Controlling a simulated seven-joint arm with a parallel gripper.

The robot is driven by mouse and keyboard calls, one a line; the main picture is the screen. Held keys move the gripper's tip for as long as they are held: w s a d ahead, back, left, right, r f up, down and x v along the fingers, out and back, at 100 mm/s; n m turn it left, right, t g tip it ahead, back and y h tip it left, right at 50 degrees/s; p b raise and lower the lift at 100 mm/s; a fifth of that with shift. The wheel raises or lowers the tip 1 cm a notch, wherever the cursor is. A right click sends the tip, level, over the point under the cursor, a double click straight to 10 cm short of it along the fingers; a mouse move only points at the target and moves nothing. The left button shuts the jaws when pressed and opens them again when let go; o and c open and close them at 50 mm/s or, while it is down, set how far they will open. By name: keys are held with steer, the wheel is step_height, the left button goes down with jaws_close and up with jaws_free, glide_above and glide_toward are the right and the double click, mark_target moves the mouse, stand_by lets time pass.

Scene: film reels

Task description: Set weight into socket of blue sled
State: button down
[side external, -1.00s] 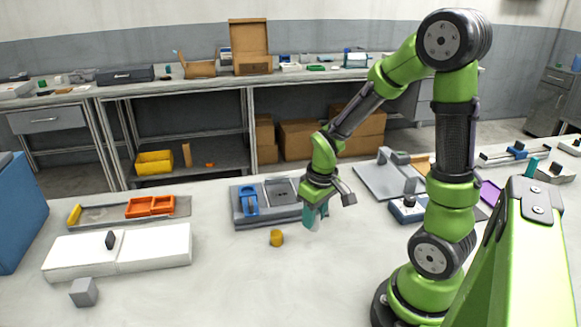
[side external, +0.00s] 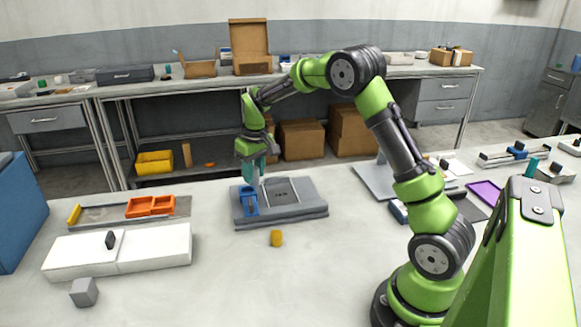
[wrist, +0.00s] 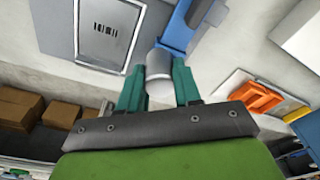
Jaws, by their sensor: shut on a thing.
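The weight, a pale grey cylinder (wrist: 159,66), is between the two teal fingers of my gripper (wrist: 158,82) in the wrist view. The gripper is shut on it. In the side view my gripper (side external: 256,172) points down just above the blue sled (side external: 250,204), and the weight is hard to make out there. The sled sits on the left part of a grey base (side external: 290,221). In the wrist view the blue sled (wrist: 178,32) runs up beyond the weight. The weight hides part of it, and the socket cannot be made out clearly.
A grey plate with dark marks (side external: 283,191) lies on the base right of the sled. A yellow cylinder (side external: 277,238) stands in front. An orange tray (side external: 150,206) and white block (side external: 152,245) lie left, with a grey cube (side external: 84,292).

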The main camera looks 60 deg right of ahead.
steer(key=shift+w+d+f, duration=0.1)
steer(key=shift+w+f, duration=1.45)
steer(key=shift+f, duration=0.15)
steer(key=shift+f, duration=0.55)
stand_by(0.7)
steer(key=c, duration=1.1)
jaws_free()
steer(key=shift+o, duration=0.2)
step_height(320, 180, up, 11)
steer(key=s, duration=0.1)
steer(key=shift+s, duration=0.2)
steer(key=shift+f, duration=0.1)
